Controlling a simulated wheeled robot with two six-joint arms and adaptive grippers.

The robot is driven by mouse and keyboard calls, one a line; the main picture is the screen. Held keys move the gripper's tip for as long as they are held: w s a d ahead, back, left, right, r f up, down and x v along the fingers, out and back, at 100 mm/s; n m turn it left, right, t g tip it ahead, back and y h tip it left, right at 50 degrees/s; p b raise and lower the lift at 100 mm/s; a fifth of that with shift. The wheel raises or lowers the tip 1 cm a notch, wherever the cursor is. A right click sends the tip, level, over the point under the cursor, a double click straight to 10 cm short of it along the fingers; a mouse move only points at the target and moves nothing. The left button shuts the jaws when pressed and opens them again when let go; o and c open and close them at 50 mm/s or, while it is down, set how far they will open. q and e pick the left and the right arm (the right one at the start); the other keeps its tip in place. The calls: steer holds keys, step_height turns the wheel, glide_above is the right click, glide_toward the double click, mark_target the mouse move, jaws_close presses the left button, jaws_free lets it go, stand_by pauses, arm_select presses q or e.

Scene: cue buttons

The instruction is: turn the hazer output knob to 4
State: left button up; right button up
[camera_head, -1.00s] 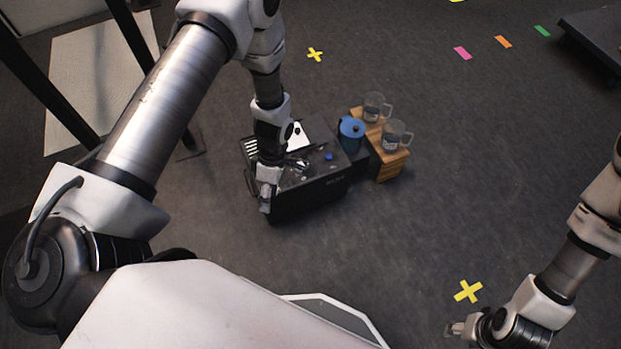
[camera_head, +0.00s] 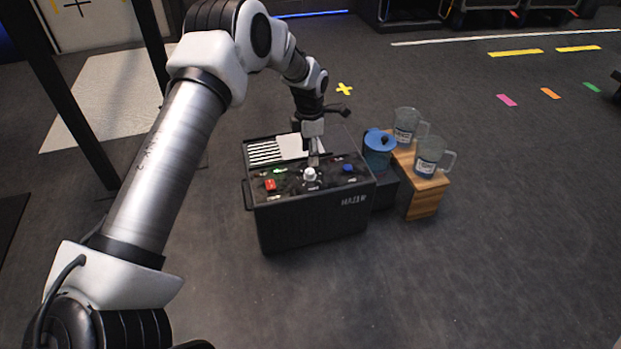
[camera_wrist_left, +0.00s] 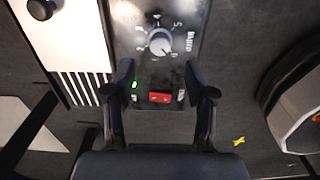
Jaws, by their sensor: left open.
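The hazer (camera_head: 313,222) is a black box on the floor with a panel on top. Its pale output knob (camera_head: 309,174) stands near the middle of the panel. In the left wrist view the grey knob (camera_wrist_left: 160,43) sits in a ring of numbers, beyond the fingertips. Its pale mark seems to point to the lower right, near the 0. My left gripper (camera_wrist_left: 160,78) is open and empty, its fingers apart. In the head view my left gripper (camera_head: 313,152) is just above and behind the knob, partly hidden by its own wrist. My right gripper is out of view.
A red switch (camera_head: 270,185) and a blue knob (camera_head: 348,168) share the panel. A green light (camera_wrist_left: 135,85) shows beside the red switch. Floor in front is clear.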

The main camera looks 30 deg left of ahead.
mark_target(310, 171)
arm_select(q)
step_height(310, 171, down, 6)
steer(key=b, duration=0.3)
steer(key=shift+f, duration=0.25)
steer(key=shift+c, duration=0.3)
jaws_close()
steer(key=shift+r, duration=0.1)
